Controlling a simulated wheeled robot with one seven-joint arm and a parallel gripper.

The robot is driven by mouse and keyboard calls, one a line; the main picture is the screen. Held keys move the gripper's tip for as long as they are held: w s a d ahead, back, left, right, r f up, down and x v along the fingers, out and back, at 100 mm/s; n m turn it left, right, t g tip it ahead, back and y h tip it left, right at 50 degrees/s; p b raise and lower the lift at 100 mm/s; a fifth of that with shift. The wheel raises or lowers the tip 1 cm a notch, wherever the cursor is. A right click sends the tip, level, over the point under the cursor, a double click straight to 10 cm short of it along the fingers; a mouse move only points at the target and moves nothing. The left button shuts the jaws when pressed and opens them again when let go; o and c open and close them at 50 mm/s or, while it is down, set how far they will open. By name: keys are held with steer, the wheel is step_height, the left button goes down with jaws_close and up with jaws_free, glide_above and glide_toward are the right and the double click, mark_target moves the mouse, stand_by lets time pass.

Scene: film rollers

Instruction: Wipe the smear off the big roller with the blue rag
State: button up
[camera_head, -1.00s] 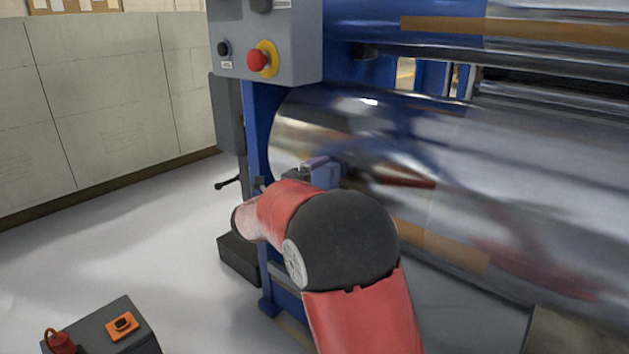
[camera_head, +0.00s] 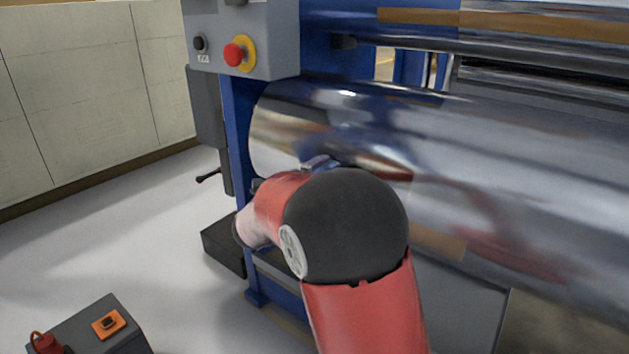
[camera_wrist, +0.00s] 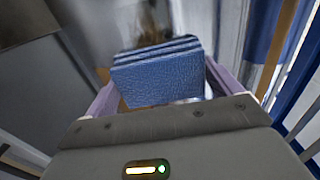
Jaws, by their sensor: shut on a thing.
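The big roller (camera_head: 520,165) is a large shiny metal cylinder across the right of the head view. My gripper (camera_wrist: 160,92) shows in the wrist view with its lilac fingers shut on the folded blue rag (camera_wrist: 155,80). In the head view my arm's red and black links hide most of the gripper. A small bluish part by the roller's left end may be the rag or a finger. I cannot tell whether the rag touches the roller. A blurred brownish patch shows beyond the rag in the wrist view; I cannot tell smear from reflection.
A grey control box with a red stop button (camera_head: 233,54) hangs above the roller's left end. The blue machine frame (camera_head: 241,150) stands beside that end. A dark block (camera_head: 224,243) sits at its foot. The floor to the left is mostly clear.

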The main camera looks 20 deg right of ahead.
steer(key=s+d+p, duration=0.2)
steer(key=s+d, duration=0.2)
steer(key=s, duration=0.1)
steer(key=shift+s, duration=0.2)
stand_by(0.4)
steer(key=shift+r+p, duration=0.1)
steer(key=shift+p, duration=0.3)
steer(key=w+a, duration=0.8)
steer(key=w, duration=0.3)
steer(key=shift+w, duration=0.15)
stand_by(0.8)
steer(key=v, duration=0.6)
stand_by(0.4)
